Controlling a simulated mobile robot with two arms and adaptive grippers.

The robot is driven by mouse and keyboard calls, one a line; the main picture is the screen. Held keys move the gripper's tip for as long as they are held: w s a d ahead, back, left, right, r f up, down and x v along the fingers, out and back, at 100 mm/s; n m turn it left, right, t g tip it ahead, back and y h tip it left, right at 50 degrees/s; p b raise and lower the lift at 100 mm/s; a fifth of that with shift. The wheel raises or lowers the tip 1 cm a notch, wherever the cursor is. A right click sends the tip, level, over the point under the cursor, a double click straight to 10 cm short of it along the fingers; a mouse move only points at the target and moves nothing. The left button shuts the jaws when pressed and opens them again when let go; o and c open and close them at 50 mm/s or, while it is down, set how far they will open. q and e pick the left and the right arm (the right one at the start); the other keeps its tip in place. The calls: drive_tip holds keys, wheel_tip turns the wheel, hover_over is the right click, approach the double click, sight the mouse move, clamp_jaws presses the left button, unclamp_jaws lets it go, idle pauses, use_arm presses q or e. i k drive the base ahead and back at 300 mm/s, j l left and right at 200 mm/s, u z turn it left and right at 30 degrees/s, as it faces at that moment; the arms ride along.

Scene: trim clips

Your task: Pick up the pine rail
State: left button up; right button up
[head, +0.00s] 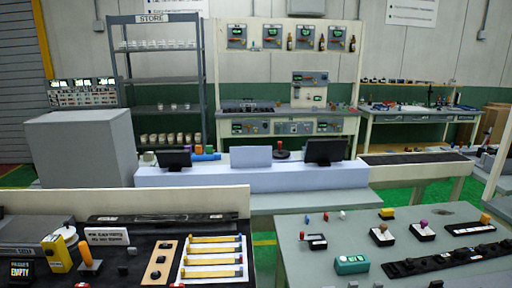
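A flat tan, wood-coloured strip with dark round spots (160,262) lies on the dark top of the near left bench. It may be the pine rail, but I cannot tell for certain. To its right, a white board (190,275) carries several yellow strips (213,262) lying side by side, each with a dark or coloured piece at its right end. Neither of my grippers is in view.
The near left bench also holds a yellow device (56,254), an orange-handled item (88,258), a lettered sign (106,236) and a long dark bar (162,219). A pale panel (150,202) stands behind them. A gap separates this bench from the grey-green right table (315,270).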

sight(409, 267)
drive_tip(key=z, duration=1.45)
